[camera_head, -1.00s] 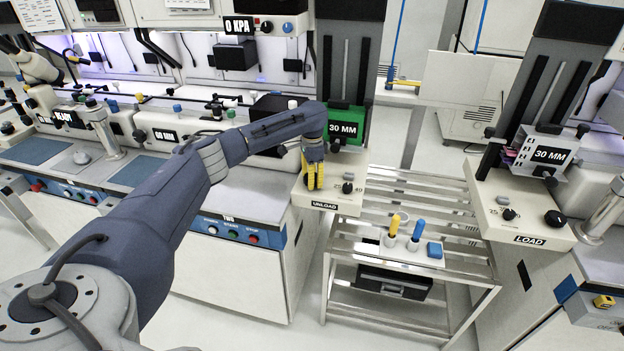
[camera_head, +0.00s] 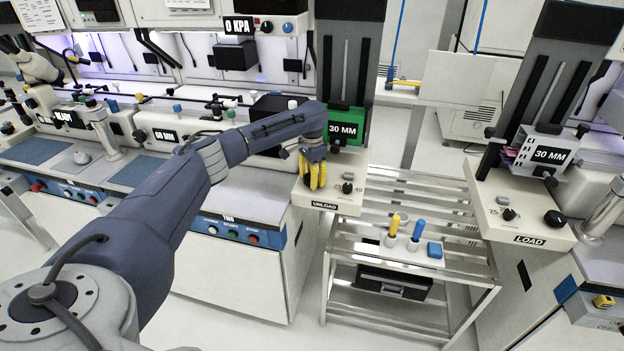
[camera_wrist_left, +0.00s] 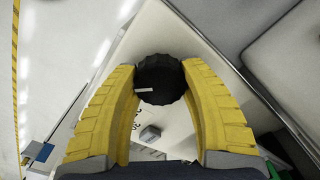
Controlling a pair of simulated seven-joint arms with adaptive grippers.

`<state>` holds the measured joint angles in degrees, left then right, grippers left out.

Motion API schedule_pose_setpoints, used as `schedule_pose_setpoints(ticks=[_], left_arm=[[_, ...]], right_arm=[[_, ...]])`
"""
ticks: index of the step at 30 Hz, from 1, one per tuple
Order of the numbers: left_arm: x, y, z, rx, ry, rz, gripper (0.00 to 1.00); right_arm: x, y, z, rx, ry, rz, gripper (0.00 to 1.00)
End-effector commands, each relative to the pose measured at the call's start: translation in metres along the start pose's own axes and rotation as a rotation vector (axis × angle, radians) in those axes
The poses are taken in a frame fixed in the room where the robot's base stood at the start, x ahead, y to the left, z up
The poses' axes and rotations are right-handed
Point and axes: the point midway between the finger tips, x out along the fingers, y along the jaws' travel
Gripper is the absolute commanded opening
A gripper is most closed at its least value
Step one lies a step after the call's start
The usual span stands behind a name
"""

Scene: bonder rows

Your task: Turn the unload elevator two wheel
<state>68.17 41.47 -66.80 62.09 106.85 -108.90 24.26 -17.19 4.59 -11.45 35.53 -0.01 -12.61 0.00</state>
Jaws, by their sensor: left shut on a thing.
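The unload elevator (camera_head: 330,201) stands at the middle of the head view, with an UNLOAD label on its front and a green 30 MM plate above. My left gripper (camera_head: 315,182) reaches down over the left part of its base. In the left wrist view, its yellow fingers (camera_wrist_left: 160,85) are shut on a black ribbed wheel (camera_wrist_left: 158,72), one finger on each side. A short white mark shows on the wheel. In the head view the fingers hide this wheel. My right gripper is in neither view.
A smaller knob (camera_head: 347,188) sits beside the gripper on the same base. A metal rack (camera_head: 450,259) with yellow- and blue-handled tools stands to the right. The load elevator (camera_head: 520,222) is farther right, and a bench (camera_head: 245,203) with buttons is left.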

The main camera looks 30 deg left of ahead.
Motion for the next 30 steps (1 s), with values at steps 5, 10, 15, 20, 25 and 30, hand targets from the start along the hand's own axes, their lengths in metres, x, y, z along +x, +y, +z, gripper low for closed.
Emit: schedule_pose_setpoints(ticks=[5, 10, 15, 20, 25, 30], left_arm=[[0.0, 0.0, 0.0, 0.0, 0.0, 0.0, 0.59], [0.0, 0.0, 0.0, 0.001, 0.0, 0.0, 0.73], [0.0, 0.0, 0.0, 0.001, 0.0, 0.0, 0.73], [-0.008, 0.0, 0.0, 0.002, 0.001, -0.001, 0.73], [-0.032, -0.001, -0.001, 0.002, 0.003, -0.002, 0.73], [-0.063, -0.001, -0.001, 0.001, 0.002, -0.002, 0.73]], right_arm=[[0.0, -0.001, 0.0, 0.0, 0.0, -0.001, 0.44], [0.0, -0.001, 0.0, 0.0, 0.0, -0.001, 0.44], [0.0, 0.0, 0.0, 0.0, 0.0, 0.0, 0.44], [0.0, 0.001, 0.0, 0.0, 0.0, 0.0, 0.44], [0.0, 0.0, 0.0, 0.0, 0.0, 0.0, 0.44], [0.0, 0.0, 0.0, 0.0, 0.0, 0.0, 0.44]])
